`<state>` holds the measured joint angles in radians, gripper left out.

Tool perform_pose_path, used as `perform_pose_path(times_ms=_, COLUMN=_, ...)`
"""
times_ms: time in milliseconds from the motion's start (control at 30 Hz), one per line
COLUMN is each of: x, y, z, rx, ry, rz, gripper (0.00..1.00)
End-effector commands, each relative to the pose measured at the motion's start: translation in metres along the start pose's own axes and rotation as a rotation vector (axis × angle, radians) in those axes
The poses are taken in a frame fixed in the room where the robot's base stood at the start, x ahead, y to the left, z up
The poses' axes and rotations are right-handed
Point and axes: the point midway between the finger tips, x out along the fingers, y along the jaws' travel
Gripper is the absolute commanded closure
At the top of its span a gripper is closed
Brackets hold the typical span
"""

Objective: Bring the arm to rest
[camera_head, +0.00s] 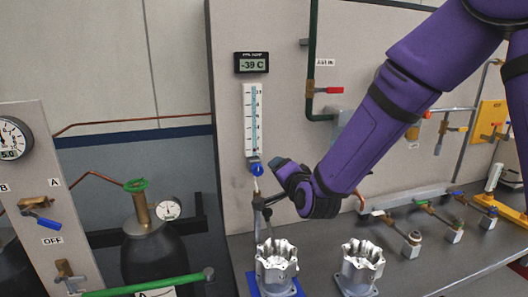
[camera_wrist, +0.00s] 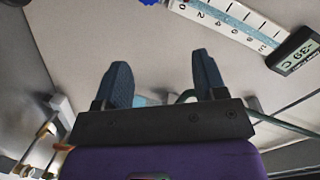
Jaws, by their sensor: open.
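My purple arm (camera_head: 368,135) reaches in from the upper right, bent down to the left in front of the grey panel. My gripper (camera_head: 280,168) is near the lower end of the flow tube, above the bench; its fingers are small and partly hidden in the head view. In the wrist view my gripper (camera_wrist: 163,78) shows two dark blue fingers spread apart with nothing between them. Two silvery machined housings stand on the bench below: the left housing (camera_head: 277,265) on a blue base, the right housing (camera_head: 360,266) beside it. Neither touches my gripper.
The flow tube (camera_head: 253,120) with a blue knob hangs under a display (camera_head: 251,62) reading -39 C. A red-handled valve (camera_head: 327,90) is on the green pipe. Several valve fittings line the bench's right back. A black cylinder (camera_head: 152,255) and gauge panel (camera_head: 40,215) stand left.

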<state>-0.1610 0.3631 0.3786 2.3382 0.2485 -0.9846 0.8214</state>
Motion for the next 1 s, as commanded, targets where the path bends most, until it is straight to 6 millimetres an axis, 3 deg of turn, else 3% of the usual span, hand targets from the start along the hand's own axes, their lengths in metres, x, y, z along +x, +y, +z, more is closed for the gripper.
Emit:
perform_pose_path(times_ms=33, x=-0.009, y=-0.007, z=-0.013, rx=-0.047, ry=-0.013, rz=0.022, gripper=0.35)
perform_pose_path(times_ms=267, x=-0.054, y=-0.017, z=-0.057, rx=-0.255, ry=-0.105, rz=0.159, gripper=0.35)
perform_pose_path(times_ms=467, x=-0.107, y=-0.020, z=-0.091, rx=-0.416, ry=-0.192, rz=0.286, gripper=0.35)
perform_pose_path(times_ms=733, x=-0.196, y=-0.015, z=-0.128, rx=-0.589, ry=-0.322, rz=0.457, gripper=0.35)
perform_pose_path(times_ms=1000, x=-0.301, y=-0.003, z=-0.146, rx=-0.709, ry=-0.484, rz=0.612, gripper=0.35)
